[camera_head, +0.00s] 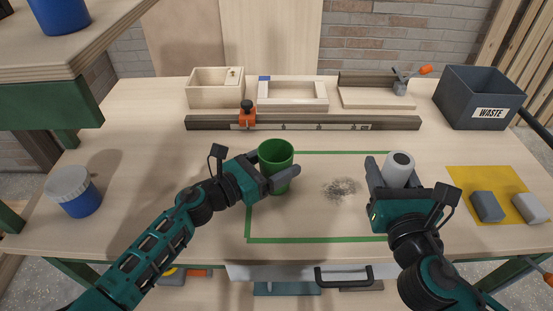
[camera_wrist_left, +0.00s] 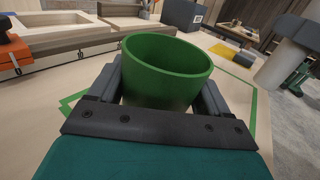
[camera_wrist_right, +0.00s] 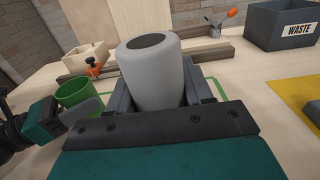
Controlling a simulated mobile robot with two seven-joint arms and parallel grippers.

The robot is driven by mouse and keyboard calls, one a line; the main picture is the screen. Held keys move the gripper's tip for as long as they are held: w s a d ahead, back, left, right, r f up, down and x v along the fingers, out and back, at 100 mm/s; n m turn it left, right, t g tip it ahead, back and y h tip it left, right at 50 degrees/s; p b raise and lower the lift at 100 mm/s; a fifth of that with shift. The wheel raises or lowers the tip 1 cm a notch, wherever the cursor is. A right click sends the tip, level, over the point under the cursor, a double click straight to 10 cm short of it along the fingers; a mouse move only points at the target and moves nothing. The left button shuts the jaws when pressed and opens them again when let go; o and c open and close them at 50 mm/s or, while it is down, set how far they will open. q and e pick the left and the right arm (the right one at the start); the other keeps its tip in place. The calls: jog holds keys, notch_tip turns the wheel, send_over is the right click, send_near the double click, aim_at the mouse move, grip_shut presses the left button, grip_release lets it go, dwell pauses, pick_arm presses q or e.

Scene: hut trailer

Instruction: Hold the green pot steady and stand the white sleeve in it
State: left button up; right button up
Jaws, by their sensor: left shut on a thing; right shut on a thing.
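The green pot (camera_head: 276,155) stands upright on the bench at the left side of the green-taped outline. My left gripper (camera_head: 277,176) is shut around it, and the left wrist view shows the pot (camera_wrist_left: 165,70) between the two fingers, its open rim above them. The white sleeve (camera_head: 399,168) is upright with a dark hole in its top. My right gripper (camera_head: 390,177) is shut on it, to the right of the pot and apart from it. The right wrist view shows the sleeve (camera_wrist_right: 152,75) between the fingers. The sleeve's lower end is hidden.
Grey shavings (camera_head: 342,188) lie between the grippers. A yellow mat (camera_head: 473,181) with grey blocks is at right, a waste bin (camera_head: 481,95) at back right. A rail with an orange stop (camera_head: 247,118) crosses the back. A blue jar (camera_head: 72,191) stands at left.

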pick_arm(q)
jog(key=shift+f, duration=0.2)
dwell(0.5)
jog(key=o, duration=1)
jog(key=c, duration=1)
dwell(0.6)
